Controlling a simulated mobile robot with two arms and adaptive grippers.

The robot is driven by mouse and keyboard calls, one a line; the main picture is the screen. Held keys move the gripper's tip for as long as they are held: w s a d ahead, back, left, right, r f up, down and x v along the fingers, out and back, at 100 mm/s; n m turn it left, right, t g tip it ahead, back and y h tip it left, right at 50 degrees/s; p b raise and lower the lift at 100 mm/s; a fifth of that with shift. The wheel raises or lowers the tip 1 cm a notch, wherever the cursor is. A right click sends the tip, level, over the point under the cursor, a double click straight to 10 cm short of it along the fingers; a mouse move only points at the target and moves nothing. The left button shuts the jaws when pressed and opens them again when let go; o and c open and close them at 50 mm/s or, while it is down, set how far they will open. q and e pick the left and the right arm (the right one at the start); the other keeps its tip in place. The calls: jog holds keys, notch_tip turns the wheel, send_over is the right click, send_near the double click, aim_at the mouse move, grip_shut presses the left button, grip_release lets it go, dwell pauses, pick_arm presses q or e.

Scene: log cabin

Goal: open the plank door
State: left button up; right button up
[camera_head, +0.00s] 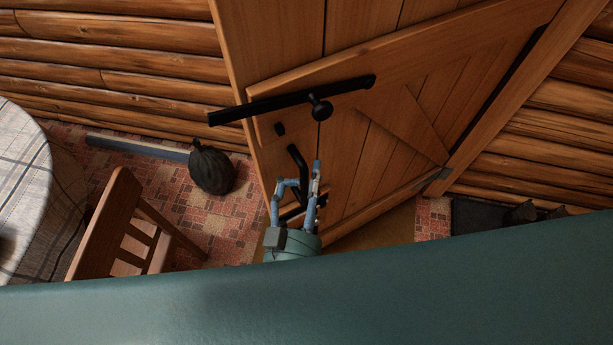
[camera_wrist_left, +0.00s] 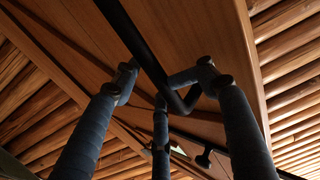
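The plank door (camera_head: 390,130) is brown wood with a diagonal brace. It stands partly open; its free edge is swung out from the log wall toward me, and its hinge side is at the right. A black bent handle (camera_head: 297,160) is on the door near the free edge. My left gripper (camera_head: 298,185) has its fingers on both sides of this handle. In the left wrist view the bent fingertips (camera_wrist_left: 160,80) close on the black handle bar (camera_wrist_left: 143,50) from both sides. My right gripper is in neither view.
A black latch bar (camera_head: 290,98) with a knob crosses the door above the handle. A wooden chair (camera_head: 118,205), a cloth-covered table (camera_head: 35,190) and a black sack (camera_head: 211,170) stand at left. Dark boots (camera_head: 522,212) are on a mat at right.

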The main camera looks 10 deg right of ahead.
pick_arm(q)
jog(key=v, duration=1.2)
jog(key=s+a+f+m+g+b, duration=0.1)
jog(key=s+a+f+g, duration=0.15)
jog(key=f, duration=0.95)
jog(key=s+a+f+g+b, duration=0.1)
jog(key=f+g, duration=0.2)
jog(key=f, duration=1)
jog(key=s+a+f+m+g+b, duration=0.1)
jog(key=s+a+f+g, duration=0.15)
jog(key=f, duration=0.95)
jog(key=s+a+f+n+g+y+b, duration=0.1)
jog(key=s+a+f+g, duration=0.3)
jog(key=a+f, duration=0.5)
jog(key=s+a+f+n+g+y, duration=0.2)
jog(key=s+a+f+g+y, duration=0.2)
jog(key=s+a+f, duration=0.5)
notch_tip(320, 180, down, 3)
jog(key=shift+s+a+r+b, duration=0.2)
jog(key=shift+a+b, duration=0.05)
jog(key=shift+b, duration=0.1)
